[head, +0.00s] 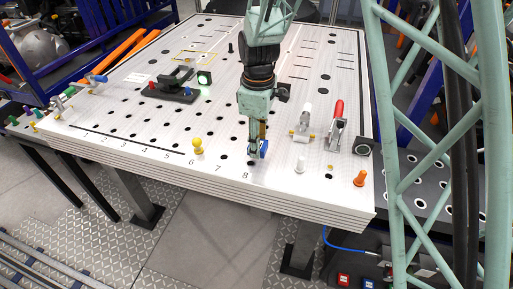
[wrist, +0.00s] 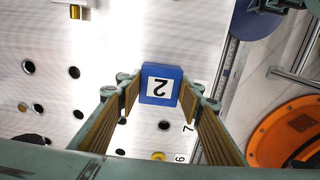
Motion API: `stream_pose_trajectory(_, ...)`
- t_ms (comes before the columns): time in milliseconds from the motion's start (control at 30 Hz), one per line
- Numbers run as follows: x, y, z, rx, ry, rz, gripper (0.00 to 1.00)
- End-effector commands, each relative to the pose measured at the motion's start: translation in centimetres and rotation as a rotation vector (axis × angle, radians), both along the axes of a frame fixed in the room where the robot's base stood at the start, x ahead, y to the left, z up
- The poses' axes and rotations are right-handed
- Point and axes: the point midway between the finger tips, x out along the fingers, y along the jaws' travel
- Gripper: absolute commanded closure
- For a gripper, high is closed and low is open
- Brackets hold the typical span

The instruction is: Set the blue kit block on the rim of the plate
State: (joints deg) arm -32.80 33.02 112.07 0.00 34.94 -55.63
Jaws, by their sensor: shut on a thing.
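The blue kit block (wrist: 160,84) shows a white label with a black 2, upside down in the wrist view. My gripper (wrist: 160,100) is shut on it, with a ribbed tan finger on each side. In the head view my gripper (head: 257,143) points down over the front part of the white perforated plate (head: 225,118), and the block (head: 264,148) shows at its fingertips, just behind the printed 8. I cannot tell whether the block touches the plate.
A yellow knob (head: 197,144) stands left of my gripper. A red-handled clamp (head: 337,122), a white-handled clamp (head: 302,125) and an orange peg (head: 360,178) stand to the right. A black fixture (head: 170,90) sits at the back left. The plate left of the knob is mostly clear.

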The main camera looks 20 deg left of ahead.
Motion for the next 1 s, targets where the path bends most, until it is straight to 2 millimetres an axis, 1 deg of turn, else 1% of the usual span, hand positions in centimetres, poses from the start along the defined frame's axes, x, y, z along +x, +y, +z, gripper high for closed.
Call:
stream_pose_trajectory(100,0.6,0.4,0.0,0.001,-0.001,0.000,0.82)
stream_pose_trajectory(500,0.8,0.5,0.0,0.001,-0.001,0.000,0.82)
stream_pose_trajectory(667,1.5,0.9,-0.1,0.001,-0.001,0.000,0.82)
stream_pose_trajectory(900,1.4,0.9,-2.5,0.000,0.001,0.000,0.82)
stream_pose_trajectory(1000,1.4,0.9,-3.3,0.000,0.001,0.000,0.82)
